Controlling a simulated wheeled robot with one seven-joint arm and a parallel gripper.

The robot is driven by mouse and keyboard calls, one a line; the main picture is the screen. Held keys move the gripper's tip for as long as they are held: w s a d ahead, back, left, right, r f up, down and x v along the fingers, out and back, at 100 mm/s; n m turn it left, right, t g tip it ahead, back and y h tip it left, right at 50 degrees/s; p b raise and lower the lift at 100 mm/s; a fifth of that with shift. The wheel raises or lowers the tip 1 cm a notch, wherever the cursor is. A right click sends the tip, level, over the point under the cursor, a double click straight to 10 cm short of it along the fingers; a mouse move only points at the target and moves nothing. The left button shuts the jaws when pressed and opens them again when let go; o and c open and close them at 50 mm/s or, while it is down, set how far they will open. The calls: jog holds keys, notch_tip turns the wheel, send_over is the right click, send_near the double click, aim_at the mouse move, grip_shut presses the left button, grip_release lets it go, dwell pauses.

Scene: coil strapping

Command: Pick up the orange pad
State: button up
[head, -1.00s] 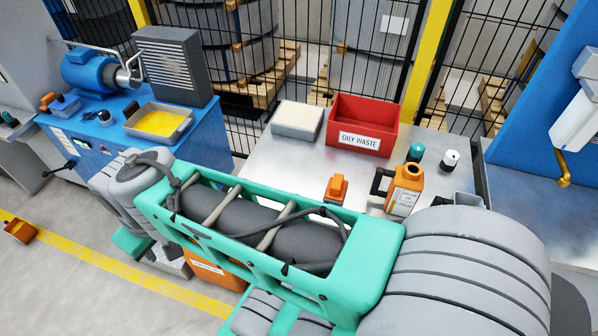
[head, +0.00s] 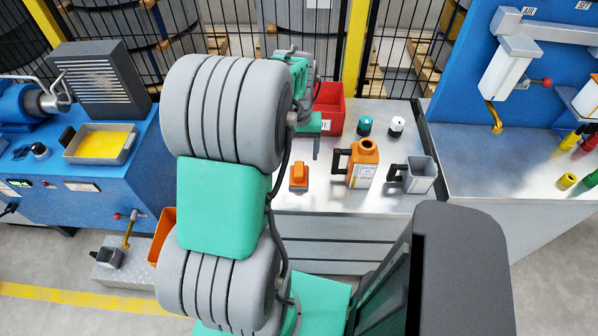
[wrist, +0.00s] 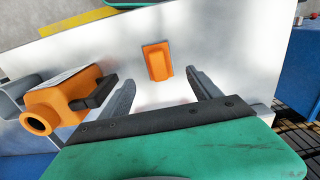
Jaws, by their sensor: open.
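The orange pad (head: 298,176), a small raised block on a flat orange base, lies on the grey metal table (head: 330,200). In the wrist view the pad (wrist: 156,61) lies just ahead of and between the fingertips, apart from both. My gripper (wrist: 161,78) is open and empty, its two grey fingers spread wide. In the head view the gripper (head: 316,148) is above the table, behind and slightly right of the pad; my arm hides most of it.
An orange jug (head: 362,165) and a grey pitcher (head: 418,177) stand right of the pad. A red bin (head: 330,105), a teal-capped item (head: 365,125) and a white-capped one (head: 397,126) stand farther back. The table around the pad is clear.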

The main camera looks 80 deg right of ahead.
aim_at(299, 168)
notch_tip(299, 168, down, 8)
jog(key=shift+s+f+p, duration=0.1)
jog(key=shift+s+p, duration=0.05)
jog(key=shift+p, duration=0.7)
jog(key=shift+a, duration=0.1)
jog(key=shift+c, duration=0.5)
jog(key=c, duration=1.4)
